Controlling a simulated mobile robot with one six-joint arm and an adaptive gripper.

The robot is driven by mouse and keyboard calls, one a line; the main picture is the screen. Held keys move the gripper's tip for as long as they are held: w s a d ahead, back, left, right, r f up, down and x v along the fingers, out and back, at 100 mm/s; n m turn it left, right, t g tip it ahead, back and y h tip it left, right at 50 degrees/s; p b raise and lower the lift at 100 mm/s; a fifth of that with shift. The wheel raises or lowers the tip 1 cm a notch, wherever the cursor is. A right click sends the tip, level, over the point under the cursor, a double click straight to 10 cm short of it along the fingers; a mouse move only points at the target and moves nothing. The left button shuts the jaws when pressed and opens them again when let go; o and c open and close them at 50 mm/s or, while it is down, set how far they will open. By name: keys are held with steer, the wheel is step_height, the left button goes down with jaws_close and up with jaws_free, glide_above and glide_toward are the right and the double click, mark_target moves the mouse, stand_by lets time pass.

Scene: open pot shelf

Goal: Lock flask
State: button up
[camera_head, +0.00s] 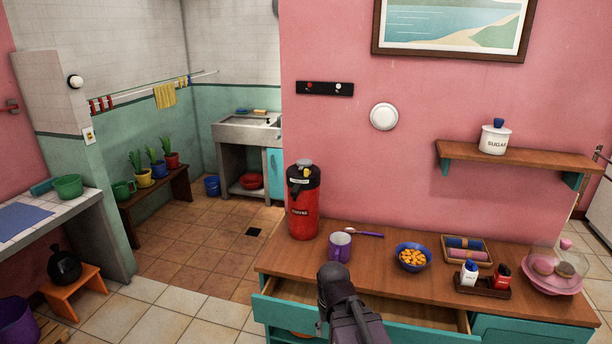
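The flask (302,212) stands upright at the left end of the wooden sideboard. It has a red body, a black top and a small yellow part near the lid. Whether its lid is locked is too small to tell. My gripper (336,280) is at the bottom middle, dark, in front of the sideboard's front edge and apart from the flask. Its fingers are too foreshortened to read, and I see nothing held in it.
A purple mug (340,247) stands right of the flask, with a spoon (363,233) behind it. A blue bowl of yellow pieces (411,257), a tray of rolled cloths (466,250) and shakers (484,276) stand farther right. An open drawer (290,313) juts out below.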

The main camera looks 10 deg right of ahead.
steer(key=shift+w+a, duration=0.1)
steer(key=shift+w, duration=0.15)
jaws_close()
steer(key=w+a+r+m+t+y+p, duration=0.15)
steer(key=w+r+t+y, duration=0.3)
steer(key=w, duration=0.55)
steer(key=w+a+r+m+t+y+p, duration=0.1)
steer(key=w+r+m+t+y, duration=0.2)
steer(key=w+r, duration=0.45)
steer(key=w+d+r+m+t+h+p, duration=0.1)
steer(key=w+d+r+m+t+p, duration=0.1)
steer(key=w+d+r+m+t, duration=0.7)
steer(key=shift+w+d+r+m+h, duration=0.35)
steer(key=shift+w+d+r, duration=0.9)
steer(key=shift+w+d, duration=1.55)
steer(key=shift+w+a+t, duration=0.15)
steer(key=shift+t, duration=0.1)
